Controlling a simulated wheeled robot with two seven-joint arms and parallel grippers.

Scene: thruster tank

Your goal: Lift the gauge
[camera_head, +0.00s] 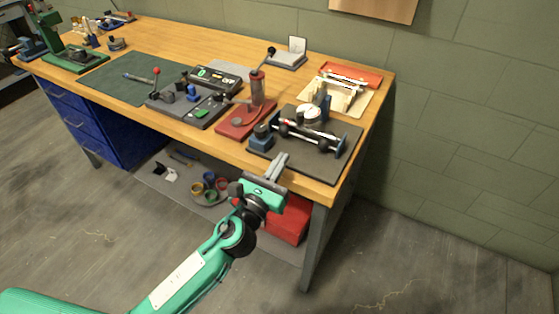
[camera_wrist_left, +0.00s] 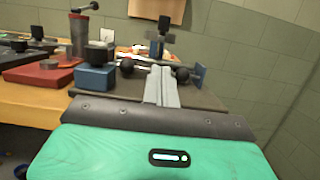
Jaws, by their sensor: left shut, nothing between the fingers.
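What looks like the gauge, a round white-faced part (camera_head: 309,114), sits among blue and black fixture parts on a dark mat (camera_head: 328,165) at the right end of the workbench. A silver bar with black ball ends (camera_head: 310,138) lies in front of it. The gauge's face is not clear in that view. My right gripper is not in view.
A blue block with a black knob (camera_head: 261,138) stands at the mat's left front. A red-based lever press (camera_head: 248,117) is left of it. A lower shelf holds a red box (camera_head: 288,222).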

